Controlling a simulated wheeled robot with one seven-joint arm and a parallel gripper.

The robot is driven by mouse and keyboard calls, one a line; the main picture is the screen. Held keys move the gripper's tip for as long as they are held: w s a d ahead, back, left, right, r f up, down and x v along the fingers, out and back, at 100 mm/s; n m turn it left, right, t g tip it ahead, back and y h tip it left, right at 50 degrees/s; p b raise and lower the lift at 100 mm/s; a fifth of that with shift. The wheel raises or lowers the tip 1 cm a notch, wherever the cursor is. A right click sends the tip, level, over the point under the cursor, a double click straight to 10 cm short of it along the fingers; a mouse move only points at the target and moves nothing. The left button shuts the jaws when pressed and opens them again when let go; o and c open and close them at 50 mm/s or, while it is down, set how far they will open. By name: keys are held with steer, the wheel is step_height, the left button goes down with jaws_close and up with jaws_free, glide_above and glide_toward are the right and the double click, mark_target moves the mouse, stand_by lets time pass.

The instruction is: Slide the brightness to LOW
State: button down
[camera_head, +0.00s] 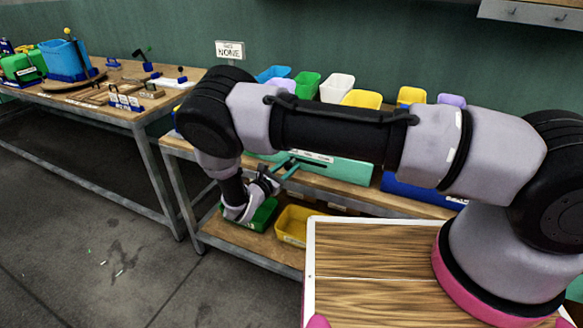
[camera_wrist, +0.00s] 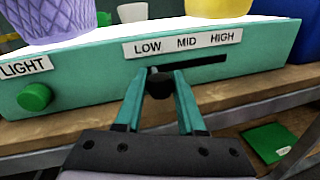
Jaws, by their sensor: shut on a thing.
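The teal control box (camera_wrist: 85,85) stands on a wooden bench and carries a white label strip (camera_wrist: 182,44) reading LOW, MID, HIGH. A dark slot (camera_wrist: 205,70) runs below the strip. The black slider knob (camera_wrist: 158,84) is at the slot's left end, below LOW. My gripper (camera_wrist: 160,80) has its two teal fingers on either side of the knob, shut on it. In the head view the box (camera_head: 350,172) is partly hidden by my arm, and my gripper (camera_head: 292,166) reaches its front from the left. The knob is too small to make out there.
A green round knob (camera_wrist: 34,97) under a LIGHT label is on the same box face. Coloured pots, such as a yellow one (camera_head: 362,99), stand behind. Green (camera_head: 265,212) and yellow (camera_head: 291,225) bins sit on the lower shelf. Open floor lies at left.

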steer(key=shift+a, duration=0.2)
steer(key=c, duration=0.5)
jaws_free()
steer(key=shift+w, duration=0.1)
steer(key=v, duration=1.1)
steer(key=shift+w, duration=0.1)
steer(key=w+d+r+m+g+y, duration=0.1)
steer(key=w+d+r+m+g, duration=0.1)
steer(key=d+r+m+g, duration=0.75)
steer(key=w+d+r+m+g+y, duration=0.1)
steer(key=w+d+r+m+g, duration=0.3)
steer(key=d+r+m, duration=1)
steer(key=s+d+r+m+t+y, duration=0.1)
steer(key=s+d+r+m+y, duration=0.1)
steer(key=s+r, duration=0.4)
steer(key=s+d+r+m+t+y, duration=0.2)
steer(key=s+d+r, duration=0.4)
steer(key=r, duration=0.4)
steer(key=s+d+r+m+t+y, duration=0.2)
steer(key=s+d+r+m+y, duration=0.2)
steer(key=s+r, duration=0.3)
steer(key=shift+d+r+y, duration=0.6)
steer(key=shift+d+r, duration=0.2)
steer(key=shift+r, duration=0.1)
